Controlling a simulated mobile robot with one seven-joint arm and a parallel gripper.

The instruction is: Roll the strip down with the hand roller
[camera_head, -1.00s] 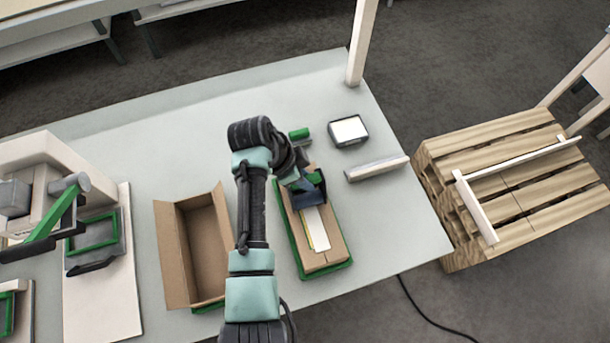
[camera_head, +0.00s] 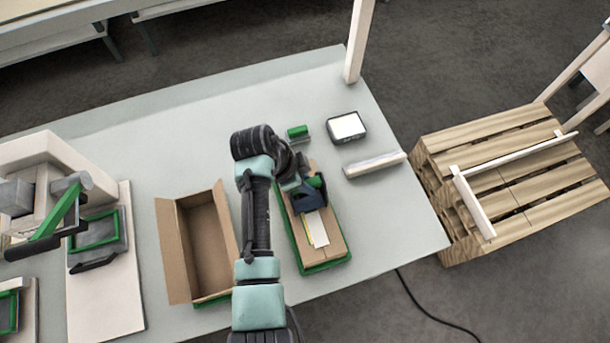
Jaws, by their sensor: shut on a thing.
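A closed brown carton (camera_head: 326,253) lies in a green tray (camera_head: 332,267) on the table. A white strip (camera_head: 318,230) with a thin yellow band (camera_head: 308,231) along its left side lies lengthwise on the carton top. My gripper (camera_head: 309,197) is over the middle of the carton, at the strip's far end. It is shut on a tool with a green part (camera_head: 315,182), which looks like the hand roller. The fingers and wrist hide most of the tool and the strip's far end. I cannot tell whether the roller touches the strip.
An open empty carton (camera_head: 208,245) stands left of the tray. A green-topped block (camera_head: 297,132), a dark box with a white top (camera_head: 347,127) and a pale bar (camera_head: 375,165) lie behind and to the right. A post (camera_head: 358,45) rises at the table's back edge. A pallet (camera_head: 515,180) stands right.

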